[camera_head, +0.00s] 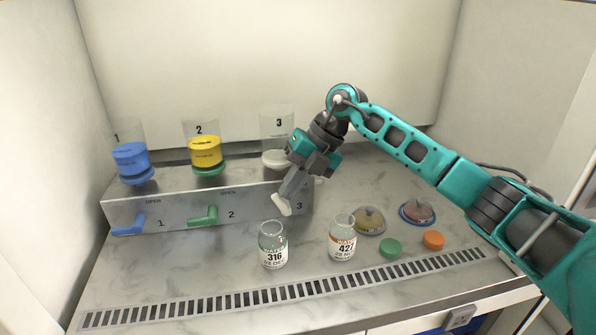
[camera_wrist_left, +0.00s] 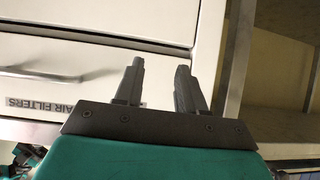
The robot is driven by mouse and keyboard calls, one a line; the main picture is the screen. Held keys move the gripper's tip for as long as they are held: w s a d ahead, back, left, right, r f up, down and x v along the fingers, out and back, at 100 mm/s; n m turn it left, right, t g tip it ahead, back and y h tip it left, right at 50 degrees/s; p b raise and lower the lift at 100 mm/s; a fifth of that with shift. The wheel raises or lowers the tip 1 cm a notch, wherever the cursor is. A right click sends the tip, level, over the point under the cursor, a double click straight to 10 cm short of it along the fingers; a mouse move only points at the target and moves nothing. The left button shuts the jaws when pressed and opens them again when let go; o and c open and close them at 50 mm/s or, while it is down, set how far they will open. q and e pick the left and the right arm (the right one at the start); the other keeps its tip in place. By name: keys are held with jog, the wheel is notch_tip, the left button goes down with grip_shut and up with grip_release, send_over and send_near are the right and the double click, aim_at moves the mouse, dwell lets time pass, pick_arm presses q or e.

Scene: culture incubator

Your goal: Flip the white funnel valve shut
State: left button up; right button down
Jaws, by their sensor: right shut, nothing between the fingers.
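The white funnel valve handle (camera_head: 280,205) shows at bay 3 of the grey manifold panel, slanting downward. The white funnel (camera_head: 275,159) with its clear cup stands above and behind it, partly hidden by my right gripper. My right gripper (camera_head: 287,195) is shut and empty, its fingertips pointing down at the white handle. The tips overlap the handle's upper part in the head view; I cannot tell whether they touch. My left gripper (camera_wrist_left: 158,78) is open and empty in the left wrist view, in front of a cabinet front, away from the valve.
A blue valve (camera_head: 129,224) and a green valve (camera_head: 203,216) sit at bays 1 and 2. Two glass bottles, the left one (camera_head: 272,245) and the right one (camera_head: 342,238), stand in front. Loose caps (camera_head: 390,248) and domed discs lie to the right. A slotted vent (camera_head: 290,291) runs along the front.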

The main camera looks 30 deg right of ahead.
aim_at(277, 193)
jog(key=shift+w+a+r+p, duration=0.1)
jog(key=shift+w+a+p, duration=0.1)
jog(key=shift+a+p, duration=0.5)
jog(key=shift+w+a+p, duration=0.15)
jog(key=shift+a+p, duration=0.2)
jog(key=shift+a, duration=0.2)
jog(key=shift+f, duration=0.2)
jog(key=shift+a, duration=0.1)
jog(key=shift+r, duration=0.1)
jog(key=shift+r+p, duration=0.7)
jog(key=shift+p, duration=0.15)
